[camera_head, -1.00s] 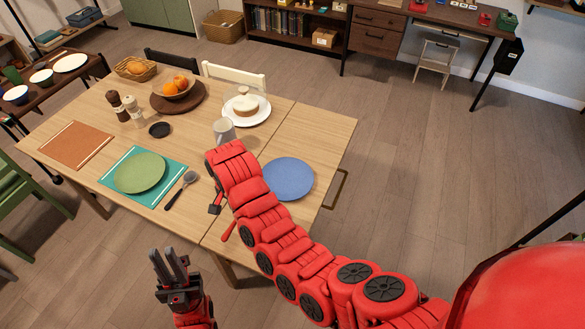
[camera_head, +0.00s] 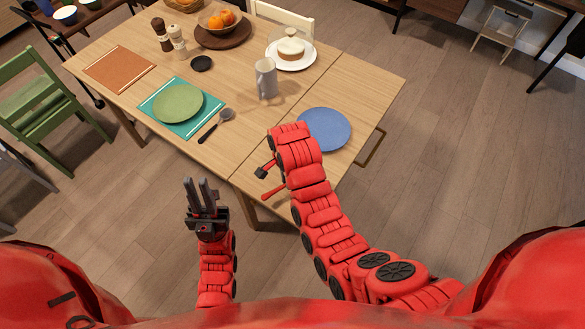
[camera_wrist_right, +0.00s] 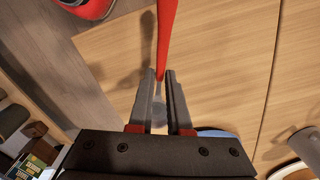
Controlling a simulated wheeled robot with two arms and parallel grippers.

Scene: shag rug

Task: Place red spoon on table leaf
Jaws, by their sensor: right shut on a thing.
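The red spoon (camera_wrist_right: 168,35) is held between the fingers of my right gripper (camera_wrist_right: 161,75), with its red handle pointing up in the wrist view and a grey end low between the fingers. In the head view its red handle (camera_head: 273,192) sticks out beside my right gripper (camera_head: 264,171), near the table's front edge. The table leaf (camera_head: 366,98) is the right section beyond the seam, bearing a blue plate (camera_head: 325,130). The spoon is above the leaf, its shadow falling on the wood. My left gripper (camera_head: 200,190) is open and empty, in front of the table.
A grey mug (camera_head: 265,78) and a covered cake on a white plate (camera_head: 291,56) stand behind the gripper. A green plate (camera_head: 178,104) on a teal mat and a dark-handled spoon (camera_head: 215,125) lie left. Bare leaf surrounds the blue plate.

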